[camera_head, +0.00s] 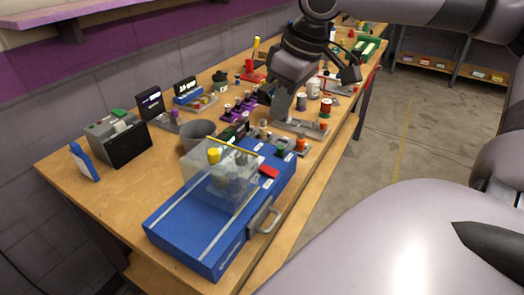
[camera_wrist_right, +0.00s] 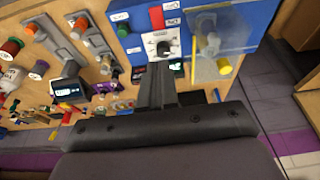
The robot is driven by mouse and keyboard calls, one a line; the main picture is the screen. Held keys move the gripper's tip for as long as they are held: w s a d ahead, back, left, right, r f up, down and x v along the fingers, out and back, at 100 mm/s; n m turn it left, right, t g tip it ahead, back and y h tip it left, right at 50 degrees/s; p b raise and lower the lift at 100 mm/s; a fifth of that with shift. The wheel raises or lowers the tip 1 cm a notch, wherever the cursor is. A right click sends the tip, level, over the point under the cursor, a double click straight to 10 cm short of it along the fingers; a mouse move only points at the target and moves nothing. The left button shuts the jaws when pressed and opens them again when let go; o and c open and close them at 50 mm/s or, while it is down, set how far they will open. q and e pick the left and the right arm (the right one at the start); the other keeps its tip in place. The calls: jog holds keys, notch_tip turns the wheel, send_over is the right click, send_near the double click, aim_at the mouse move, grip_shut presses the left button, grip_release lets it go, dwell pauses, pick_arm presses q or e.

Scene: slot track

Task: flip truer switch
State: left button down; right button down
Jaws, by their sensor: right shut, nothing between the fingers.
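The truer appears to be the blue machine (camera_head: 188,232) with a clear cover (camera_head: 222,185) on the near part of the bench. Its red switch (camera_head: 268,171) is on the top; the wrist view shows the red switch (camera_wrist_right: 157,18) between white labels, beside a green button (camera_wrist_right: 123,31). A dial with a dark knob (camera_wrist_right: 164,47) sits below it. My right gripper (camera_head: 282,104) is shut and empty, pointing down over the bench beyond the machine. In the wrist view its fingertips (camera_wrist_right: 160,68) show just below the dial, apart from the red switch. My left gripper is out of view.
A grey cup (camera_head: 198,133) stands left of the machine. A yellow knob (camera_head: 214,155) shows at the cover. Grey stands and several spools crowd the bench beyond. A grey handle (camera_head: 264,217) sticks out from the machine's right side. Bare wood lies at the left.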

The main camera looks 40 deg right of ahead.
jog(key=shift+s, duration=0.1)
jog(key=shift+s+d+r+p, duration=0.1)
jog(key=shift+s+d+p, duration=0.15)
jog(key=shift+s+p, duration=0.45)
jog(key=p+v, duration=0.5)
jog(key=v, duration=0.9)
jog(key=shift+s+p, duration=0.3)
jog(key=shift+p, duration=0.05)
jog(key=shift+f, duration=0.2)
